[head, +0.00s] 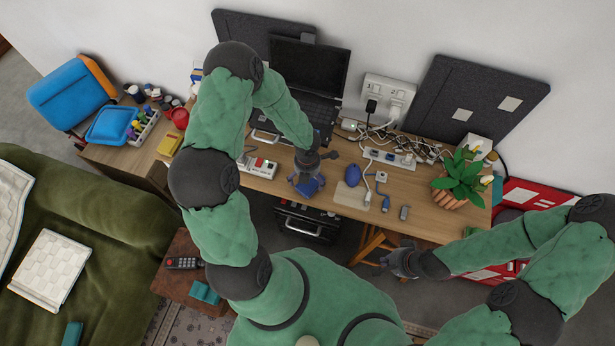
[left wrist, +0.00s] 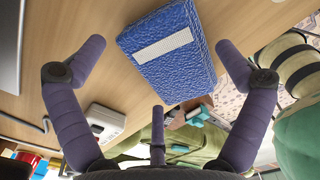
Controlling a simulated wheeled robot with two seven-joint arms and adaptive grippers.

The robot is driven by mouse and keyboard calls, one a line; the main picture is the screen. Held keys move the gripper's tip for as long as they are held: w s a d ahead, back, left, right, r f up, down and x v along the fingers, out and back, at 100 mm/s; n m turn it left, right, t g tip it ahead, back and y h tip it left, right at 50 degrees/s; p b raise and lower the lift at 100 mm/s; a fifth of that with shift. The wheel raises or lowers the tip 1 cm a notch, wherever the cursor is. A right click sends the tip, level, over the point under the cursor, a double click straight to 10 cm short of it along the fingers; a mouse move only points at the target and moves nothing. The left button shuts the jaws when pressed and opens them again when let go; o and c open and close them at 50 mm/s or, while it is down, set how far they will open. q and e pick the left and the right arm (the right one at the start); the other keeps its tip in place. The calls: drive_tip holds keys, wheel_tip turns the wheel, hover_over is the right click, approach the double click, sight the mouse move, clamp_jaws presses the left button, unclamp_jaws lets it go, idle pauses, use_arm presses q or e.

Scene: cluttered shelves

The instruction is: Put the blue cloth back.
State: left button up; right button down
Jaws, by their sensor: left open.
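The blue cloth (left wrist: 168,50) is a folded, textured blue block with a white label. In the left wrist view it lies by the desk edge, beyond and between the spread fingers of my left gripper (left wrist: 160,65), with no clear contact. In the head view the blue cloth (head: 309,187) shows at the front of the desk, partly hidden under my left gripper (head: 310,168). My left gripper is open and points down over it. My right gripper (head: 400,262) hangs in front of the desk, right of the middle; its finger opening is too small to judge.
The desk (head: 425,215) carries a laptop (head: 305,85), a cable pile (head: 400,140), a blue bulb-shaped item (head: 353,175) and a potted plant (head: 463,180). A green sofa (head: 110,240) and a side table with a remote (head: 184,263) stand at the left.

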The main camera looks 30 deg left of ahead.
use_arm(q)
wheel_tip(320, 180, up, 12)
drive_tip(key=p, duration=0.5)
drive_tip(key=s+d+f+m+h, duration=0.1)
drive_tip(key=d+m, duration=0.4)
drive_tip(key=m, duration=0.5)
drive_tip(key=s+d+f+m+h, duration=0.1)
drive_tip(key=s+d+f+m, duration=0.3)
drive_tip(key=m, duration=0.7)
drive_tip(key=s+d+f+m+h, duration=0.2)
drive_tip(key=s+d+m, duration=0.4)
drive_tip(key=m, duration=0.4)
drive_tip(key=shift+s+d+f+m, duration=0.2)
drive_tip(key=shift+d+f+m, duration=0.25)
drive_tip(key=shift+f, duration=0.3)
